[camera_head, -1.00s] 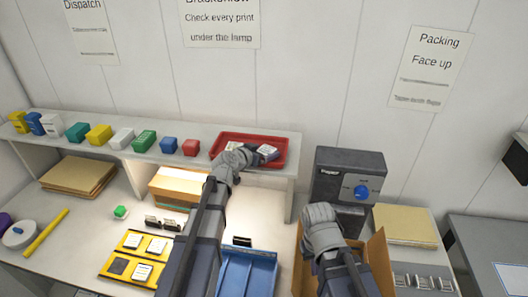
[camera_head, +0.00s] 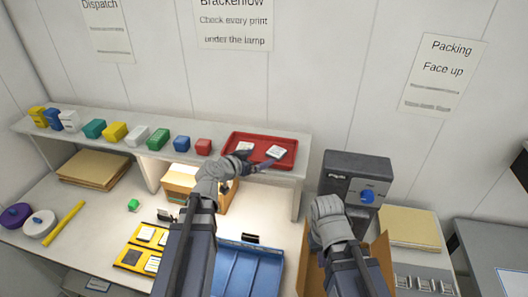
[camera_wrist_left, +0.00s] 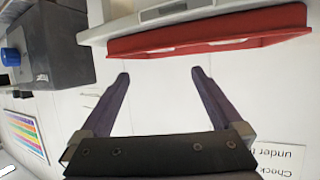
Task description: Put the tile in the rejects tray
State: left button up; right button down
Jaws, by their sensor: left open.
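The red tray (camera_head: 292,161) sits on the raised shelf; I take it as the rejects tray, with no label readable. Two pale tiles lie in it, a left tile (camera_head: 244,147) and a right tile (camera_head: 276,151). My left gripper (camera_head: 255,163) is open at the tray's front edge, its fingers overlapping the tray in the head view. In the left wrist view, the open fingers (camera_wrist_left: 160,73) have nothing between them, and the red tray (camera_wrist_left: 200,38) is beyond their tips. My right gripper (camera_head: 328,208) hangs near the cardboard box; its fingers are hidden.
Several coloured ink boxes (camera_head: 115,131) line the shelf left of the tray. A yellow holder (camera_head: 131,256) with tiles and a blue tray (camera_head: 250,262) stand on the bench below. A dark machine (camera_head: 355,170) with a blue knob stands right of the shelf.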

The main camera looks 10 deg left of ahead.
pick_arm(q)
jog(key=shift+s+a+r, duration=0.15)
jog(key=shift+s+r, duration=0.05)
jog(key=shift+s, duration=0.2)
jog(key=s+d+f+m+g, duration=0.2)
jog(key=s+d+f+g, duration=0.75)
jog(key=d, duration=0.45)
jog(key=s+f+n+g+y, duration=0.2)
jog(key=s+y, duration=0.4)
jog(key=s, duration=0.7)
notch_tip(320, 180, down, 2)
jog(key=shift+s+a+n+g, duration=0.25)
jog(key=shift+a+n+g, duration=0.15)
jog(key=shift+g, duration=0.35)
